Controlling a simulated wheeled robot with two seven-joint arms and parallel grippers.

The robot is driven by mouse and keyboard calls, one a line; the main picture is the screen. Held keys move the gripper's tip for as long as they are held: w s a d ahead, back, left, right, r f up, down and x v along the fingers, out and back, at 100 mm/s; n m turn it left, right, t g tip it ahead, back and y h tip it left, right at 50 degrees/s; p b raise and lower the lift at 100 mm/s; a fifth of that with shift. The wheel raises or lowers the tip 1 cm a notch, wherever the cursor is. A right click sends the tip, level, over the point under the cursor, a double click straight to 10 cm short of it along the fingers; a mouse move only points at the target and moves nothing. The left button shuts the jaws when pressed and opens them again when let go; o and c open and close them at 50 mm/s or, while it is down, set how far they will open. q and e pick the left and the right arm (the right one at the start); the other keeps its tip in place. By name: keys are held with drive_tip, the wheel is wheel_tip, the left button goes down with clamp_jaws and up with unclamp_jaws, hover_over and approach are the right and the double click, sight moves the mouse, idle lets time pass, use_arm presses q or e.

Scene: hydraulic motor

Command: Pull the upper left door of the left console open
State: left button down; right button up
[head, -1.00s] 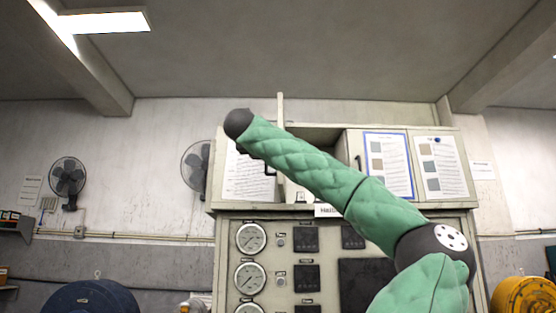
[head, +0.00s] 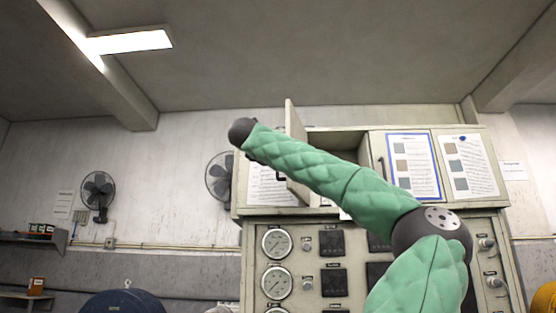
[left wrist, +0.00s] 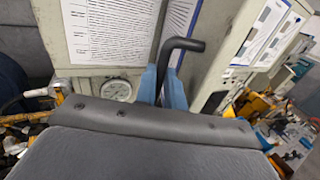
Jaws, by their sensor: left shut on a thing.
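The left console (head: 350,222) stands ahead with doored cabinets on top. Its upper left door (head: 296,140) stands out from the front, seen nearly edge-on, with a dark open compartment (head: 336,142) to its right. My forearm hides that gripper in the head view. My right gripper is not in view.
A closed right door (head: 412,165) with posted sheets is beside the opening. Gauges (head: 277,243) and switches cover the panel below. Wall fans (head: 98,192) are at the left. A blue drum (head: 122,303) stands at lower left, a yellow one (head: 545,300) at lower right.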

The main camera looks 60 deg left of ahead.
use_arm(q)
drive_tip(key=shift+s+a, duration=0.15)
drive_tip(key=c, duration=1.9)
unclamp_jaws()
drive_tip(key=shift+r, duration=0.1)
drive_tip(key=o, duration=0.3)
drive_tip(key=shift+a, duration=0.2)
drive_tip(key=shift+o, duration=0.5)
drive_tip(key=shift+s+a+f, duration=0.2)
drive_tip(key=shift+a, duration=0.05)
drive_tip(key=shift+w+d, duration=0.15)
drive_tip(key=shift+d, duration=0.05)
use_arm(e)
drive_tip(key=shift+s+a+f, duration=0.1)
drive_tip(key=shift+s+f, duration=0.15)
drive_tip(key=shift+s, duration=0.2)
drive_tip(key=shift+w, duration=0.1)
